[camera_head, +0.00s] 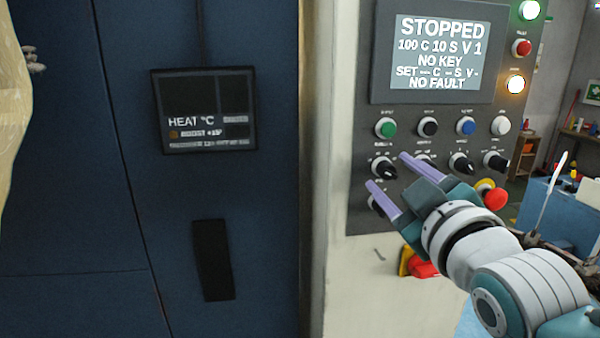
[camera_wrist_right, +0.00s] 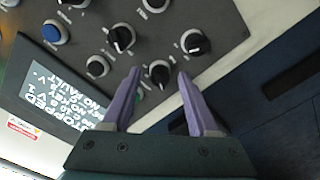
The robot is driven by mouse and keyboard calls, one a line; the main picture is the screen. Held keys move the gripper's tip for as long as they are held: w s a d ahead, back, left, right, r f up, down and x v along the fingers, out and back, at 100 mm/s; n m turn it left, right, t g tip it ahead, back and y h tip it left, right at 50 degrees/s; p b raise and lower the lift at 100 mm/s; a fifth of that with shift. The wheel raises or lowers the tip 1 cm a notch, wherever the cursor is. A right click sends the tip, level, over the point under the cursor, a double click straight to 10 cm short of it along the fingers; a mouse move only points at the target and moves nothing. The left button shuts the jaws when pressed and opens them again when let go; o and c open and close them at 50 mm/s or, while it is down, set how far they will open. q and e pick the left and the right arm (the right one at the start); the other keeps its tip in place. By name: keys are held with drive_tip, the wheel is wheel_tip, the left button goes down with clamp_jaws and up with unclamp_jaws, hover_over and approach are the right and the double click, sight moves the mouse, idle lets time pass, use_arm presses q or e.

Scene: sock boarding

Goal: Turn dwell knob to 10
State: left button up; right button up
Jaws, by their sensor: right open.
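The grey control panel (camera_head: 360,150) carries several black knobs with white pointers below a row of buttons. Their labels are too small to read, so I cannot tell which is the dwell knob. My right gripper (camera_head: 388,171) is open in front of the panel's left knobs. A black knob (camera_head: 384,168) shows between its fingertips. In the right wrist view, a black knob (camera_wrist_right: 158,73) lies between the purple fingers (camera_wrist_right: 159,76), with gaps on both sides. I cannot tell how far the tips are from the panel. My left gripper is not in view.
The screen (camera_head: 437,52) reads STOPPED, 100 C 10 S V 1, NO KEY, NO FAULT. A red emergency button (camera_head: 495,198) sits right of my gripper. Other knobs, such as one at mid row (camera_head: 460,163), stand close by. A dark blue cabinet (camera_head: 60,200) fills the left.

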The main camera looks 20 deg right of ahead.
drive_tip(key=b+v, duration=0.3)
drive_tip(key=v, duration=0.7)
drive_tip(key=shift+w, duration=0.1)
idle(0.3)
